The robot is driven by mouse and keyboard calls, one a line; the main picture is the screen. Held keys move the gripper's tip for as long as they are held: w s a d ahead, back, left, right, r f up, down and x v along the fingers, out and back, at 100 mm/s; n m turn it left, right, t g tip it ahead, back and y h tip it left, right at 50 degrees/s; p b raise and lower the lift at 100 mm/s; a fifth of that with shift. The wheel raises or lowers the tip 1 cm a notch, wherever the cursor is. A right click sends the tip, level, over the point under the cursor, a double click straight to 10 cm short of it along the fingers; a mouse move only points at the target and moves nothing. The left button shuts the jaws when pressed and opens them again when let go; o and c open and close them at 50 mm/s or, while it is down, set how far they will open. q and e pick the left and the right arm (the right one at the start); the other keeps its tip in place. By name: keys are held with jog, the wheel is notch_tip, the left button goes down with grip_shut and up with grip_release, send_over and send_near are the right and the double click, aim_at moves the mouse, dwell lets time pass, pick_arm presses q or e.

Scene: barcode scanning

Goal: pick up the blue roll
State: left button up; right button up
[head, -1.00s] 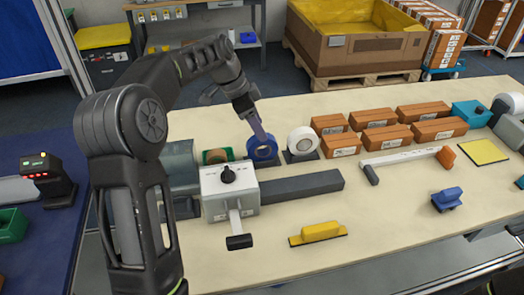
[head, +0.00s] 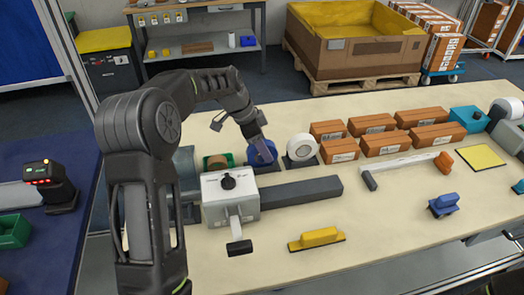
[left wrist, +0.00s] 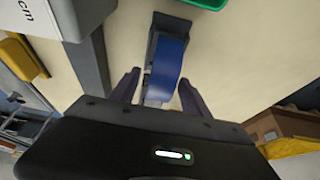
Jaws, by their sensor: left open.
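The blue roll (head: 259,153) stands upright in a dark holder on the table, between a brown roll and a white roll. In the left wrist view the blue roll (left wrist: 165,68) lies ahead, between the two fingers. My left gripper (head: 264,153) is at the roll from above, and its fingers partly cover the roll in the head view. The left wrist view shows the gripper (left wrist: 160,88) open, one finger on each side of the roll; I cannot tell whether they touch it. My right gripper is not in view.
The white roll (head: 300,147) stands close on the right, and the brown roll (head: 217,161) with a green holder on the left. A white box with a black knob (head: 229,195) stands in front. Several brown boxes (head: 372,123) are farther right.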

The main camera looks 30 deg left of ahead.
pick_arm(q)
jog(key=shift+x, duration=0.8)
grip_shut()
dwell(0.4)
